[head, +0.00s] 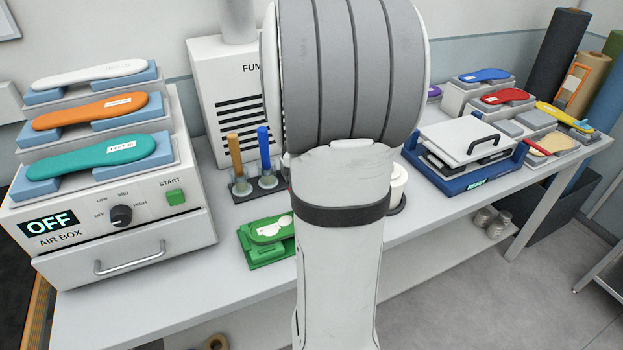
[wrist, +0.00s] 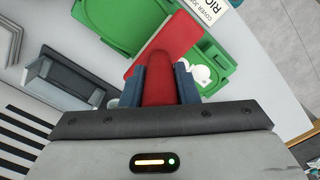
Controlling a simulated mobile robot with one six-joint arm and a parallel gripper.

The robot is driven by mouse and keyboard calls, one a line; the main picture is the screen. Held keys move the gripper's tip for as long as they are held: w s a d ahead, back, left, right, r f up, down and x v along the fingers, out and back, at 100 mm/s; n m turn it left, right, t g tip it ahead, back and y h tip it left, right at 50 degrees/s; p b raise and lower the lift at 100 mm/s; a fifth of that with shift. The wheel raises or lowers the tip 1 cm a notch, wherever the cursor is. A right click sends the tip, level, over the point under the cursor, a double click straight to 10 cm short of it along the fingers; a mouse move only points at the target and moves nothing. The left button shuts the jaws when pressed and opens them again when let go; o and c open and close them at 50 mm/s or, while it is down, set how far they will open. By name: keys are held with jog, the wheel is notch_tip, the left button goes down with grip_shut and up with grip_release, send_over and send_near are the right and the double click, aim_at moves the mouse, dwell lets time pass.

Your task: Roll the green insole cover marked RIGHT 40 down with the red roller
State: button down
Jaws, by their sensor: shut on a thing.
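In the wrist view the red roller (wrist: 166,40) is below my gripper, and its red handle is between the two blue-grey fingers. My gripper (wrist: 159,84) is shut on this handle. The roller's drum lies over a green piece (wrist: 205,52) with white patches; I cannot tell whether it touches. In the head view a green insole piece with white patches (head: 270,228) sits on a green fixture (head: 268,254), partly hidden by my arm. My gripper is hidden in the head view.
The air box (head: 125,225), reading OFF, stands left with teal, orange and white insoles above it. A rack (head: 262,185) with brown and blue handled tools stands behind the fixture. A blue press (head: 462,172) and coloured insoles stand right. The front bench strip (head: 130,300) is clear.

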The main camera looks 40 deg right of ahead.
jog(key=w+a, duration=0.3)
jog(key=a, duration=0.8)
jog(key=shift+a+f, duration=0.15)
jog(key=shift+a, duration=0.05)
dwell(0.9)
jog(key=shift+d, duration=0.1)
jog(key=s+d+p, duration=0.1)
jog(key=s+d, duration=0.2)
jog(key=d, duration=0.7)
jog(key=s+d, duration=0.3)
jog(key=d, duration=0.8)
jog(key=shift+p, duration=0.35)
dwell(1.8)
notch_tip(320, 180, up, 8)
jog(key=p, duration=0.5)
jog(key=shift+p, duration=0.4)
